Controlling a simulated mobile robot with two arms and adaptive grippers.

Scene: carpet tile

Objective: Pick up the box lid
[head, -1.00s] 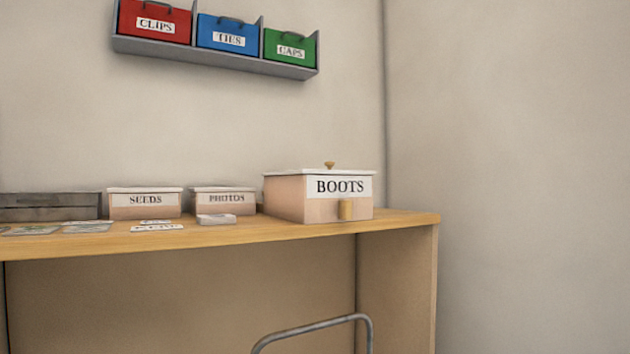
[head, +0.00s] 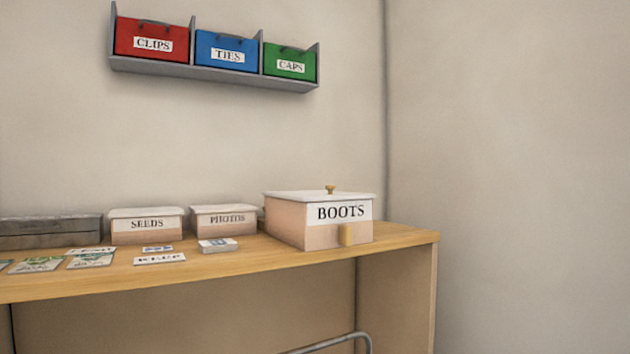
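The BOOTS box (head: 288,223) stands near the right end of the wooden table, pinkish with a yellow tab on its front. Its white lid (head: 300,196) lies on top, with a small brass knob (head: 330,189). Two smaller boxes with white lids stand to its left, the SEEDS box (head: 146,236) and the PHOTOS box (head: 224,230). All three lids sit on their boxes. Neither of my grippers is in view.
The wooden table (head: 260,262) holds a grey crate (head: 50,232), flat cards (head: 90,261), a KEEP label (head: 160,259) and a small stack (head: 217,245). A wall shelf (head: 215,76) carries red, blue and green bins. A metal rail (head: 335,342) shows below the table.

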